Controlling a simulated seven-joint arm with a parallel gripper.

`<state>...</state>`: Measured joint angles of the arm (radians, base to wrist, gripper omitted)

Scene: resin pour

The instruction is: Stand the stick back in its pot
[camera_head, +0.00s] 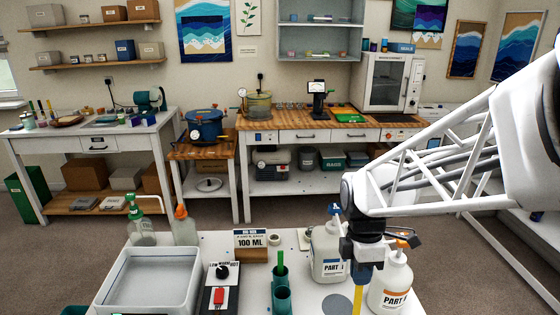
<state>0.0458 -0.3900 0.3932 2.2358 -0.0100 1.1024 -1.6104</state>
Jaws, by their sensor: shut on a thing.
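My gripper (364,262) is at the right of the near table, pointing down and shut on a yellow stick (357,298). The stick hangs nearly upright below the jaws, and its lower end runs out of the picture. Its upper part is hidden by the gripper. A dark green pot (282,298) stands to the left, apart from the stick. A green stick (281,262) stands up from the pot. The pot's lower part is cut off by the picture edge.
A PART 1 bottle (328,258) stands just left of my gripper and a PART 2 bottle (391,288) just right. A grey disc (336,304) lies between pot and stick. A red-switched box (219,298), a grey tray (148,282) and a 100 ML sign (250,240) are further left.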

